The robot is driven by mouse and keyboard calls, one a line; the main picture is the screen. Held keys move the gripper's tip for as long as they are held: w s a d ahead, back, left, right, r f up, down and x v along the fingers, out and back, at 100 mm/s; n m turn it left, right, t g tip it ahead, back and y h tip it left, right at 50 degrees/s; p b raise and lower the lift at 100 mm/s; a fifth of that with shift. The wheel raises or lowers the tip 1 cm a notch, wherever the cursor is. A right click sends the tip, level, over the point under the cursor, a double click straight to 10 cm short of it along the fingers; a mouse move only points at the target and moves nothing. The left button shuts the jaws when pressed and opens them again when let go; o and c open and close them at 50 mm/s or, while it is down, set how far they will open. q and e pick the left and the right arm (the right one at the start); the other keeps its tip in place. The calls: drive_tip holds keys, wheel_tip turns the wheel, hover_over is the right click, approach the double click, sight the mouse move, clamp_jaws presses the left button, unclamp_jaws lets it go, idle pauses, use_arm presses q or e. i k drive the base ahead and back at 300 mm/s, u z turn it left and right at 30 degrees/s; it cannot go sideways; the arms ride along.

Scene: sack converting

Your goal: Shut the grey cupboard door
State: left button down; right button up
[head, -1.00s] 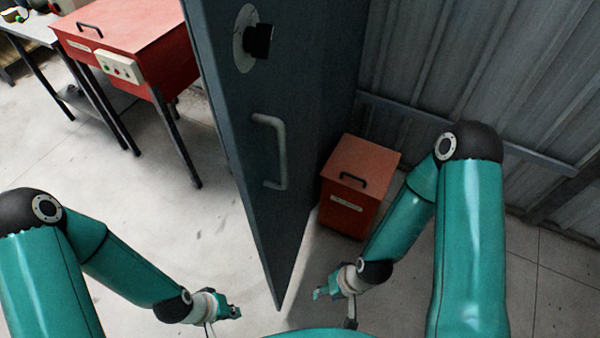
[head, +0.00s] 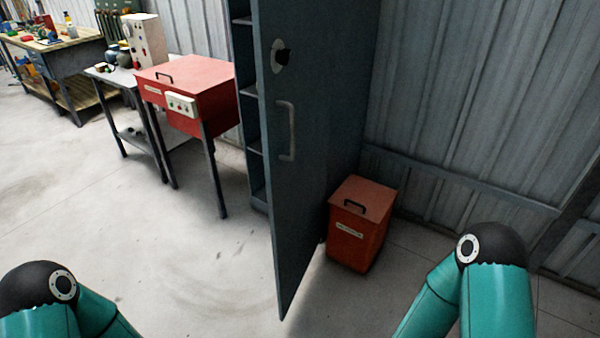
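The grey cupboard door (head: 312,190) stands open in the middle of the head view, swung out toward me. It has a light grey bar handle (head: 287,132) and a round plate with a black knob (head: 281,54) above it. To the left of the door, part of the open cupboard (head: 246,100) shows its shelves; the rest is hidden behind the door. Only the upper parts of my two arms show, at the lower left and lower right. Both grippers are below the picture, and nothing of mine touches the visible part of the door.
A red bin (head: 360,224) with a black handle stands right of the door by the metal wall. A red box on legs (head: 187,85) and a side table (head: 122,78) stand left of the cupboard. A workbench (head: 62,62) is farther back. The left floor is clear.

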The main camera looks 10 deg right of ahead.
sight(295, 99)
drive_tip(key=z, duration=0.65)
drive_tip(key=i, duration=0.95)
drive_tip(key=u, duration=0.05)
